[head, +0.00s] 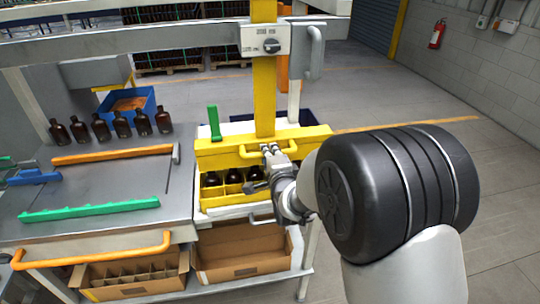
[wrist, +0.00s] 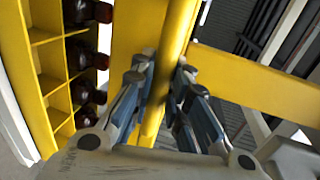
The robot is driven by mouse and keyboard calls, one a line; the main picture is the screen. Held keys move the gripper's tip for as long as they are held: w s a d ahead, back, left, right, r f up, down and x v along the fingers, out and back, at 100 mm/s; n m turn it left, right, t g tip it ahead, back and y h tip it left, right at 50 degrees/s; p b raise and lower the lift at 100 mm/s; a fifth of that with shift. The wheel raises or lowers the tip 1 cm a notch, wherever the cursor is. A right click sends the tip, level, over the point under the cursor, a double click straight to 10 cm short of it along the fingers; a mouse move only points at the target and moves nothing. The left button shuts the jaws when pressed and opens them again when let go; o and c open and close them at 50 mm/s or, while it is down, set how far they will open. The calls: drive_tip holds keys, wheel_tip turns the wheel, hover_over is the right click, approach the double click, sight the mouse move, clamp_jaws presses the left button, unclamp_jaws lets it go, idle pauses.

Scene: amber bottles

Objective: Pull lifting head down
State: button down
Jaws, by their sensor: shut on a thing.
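The yellow lifting head (head: 218,156) hangs on a yellow vertical column (head: 264,92) and sits low over a yellow divided crate (head: 222,199). A yellow bar handle (head: 245,149) runs along its front. My gripper (head: 270,151) is shut on the right part of this handle. In the wrist view the fingers (wrist: 164,75) lie on both sides of the yellow bar (wrist: 176,30). Dark bottles (head: 234,177) stand in the crate's front cells, just below the head. The fingers and wrist hide part of the handle and the crate's right side.
Several amber bottles (head: 100,129) stand on the metal table (head: 95,180) at left, near a green rail (head: 90,210) and an orange rail (head: 115,153). Open cardboard boxes (head: 240,266) sit on the shelf below. A switch box (head: 264,39) is on the column. Floor is clear at right.

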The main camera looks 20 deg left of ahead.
wheel_tip(320, 180, down, 5)
drive_tip(key=b, duration=0.3)
drive_tip(key=shift+s, duration=0.15)
drive_tip(key=c, duration=1.6)
unclamp_jaws()
drive_tip(key=shift+r, duration=0.1)
drive_tip(key=shift+o, duration=0.3)
drive_tip(key=shift+r, duration=0.1)
drive_tip(key=shift+r, duration=0.1)
drive_tip(key=v, duration=1.2)
